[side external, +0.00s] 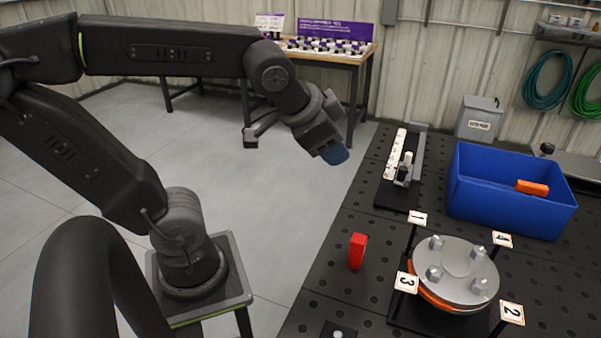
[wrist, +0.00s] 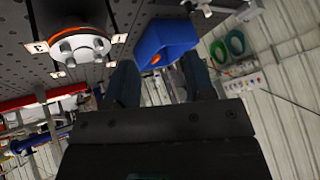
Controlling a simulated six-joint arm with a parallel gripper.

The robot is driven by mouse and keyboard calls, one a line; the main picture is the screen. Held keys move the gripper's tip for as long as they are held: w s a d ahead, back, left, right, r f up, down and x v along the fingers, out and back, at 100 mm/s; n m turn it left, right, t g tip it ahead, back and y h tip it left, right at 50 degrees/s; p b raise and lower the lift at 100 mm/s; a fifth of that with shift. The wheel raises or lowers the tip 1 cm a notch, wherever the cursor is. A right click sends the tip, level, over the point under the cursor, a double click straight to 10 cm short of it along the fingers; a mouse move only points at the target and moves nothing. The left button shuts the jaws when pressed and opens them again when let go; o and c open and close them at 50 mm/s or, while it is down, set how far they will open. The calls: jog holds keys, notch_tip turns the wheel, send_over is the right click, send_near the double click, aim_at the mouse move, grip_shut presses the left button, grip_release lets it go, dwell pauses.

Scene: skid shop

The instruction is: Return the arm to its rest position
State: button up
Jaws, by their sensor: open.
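My gripper (side external: 334,152) hangs in the air in the side external view, above the floor to the left of the black perforated table. Its blue-tipped end points down and to the right, well apart from anything on the table. In the wrist view my gripper (wrist: 160,85) shows two dark fingers spread apart with nothing between them. My arm stretches from the upper left of the side external view to the gripper.
A round metal flange (side external: 457,268) with several bolts stands among numbered cards on the perforated table (side external: 318,287). A red block (side external: 357,251) stands nearby. A blue bin (side external: 507,205) holds an orange piece (side external: 532,187). A white slotted rack (side external: 396,155) is behind. A workbench (side external: 340,58) stands at the back.

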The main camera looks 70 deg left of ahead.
jog(key=s+d+f+n+g+h, duration=0.1)
jog(key=s+d+f+n, duration=0.1)
jog(key=s, duration=0.4)
jog(key=shift+f+g, duration=0.4)
jog(key=shift+f, duration=0.4)
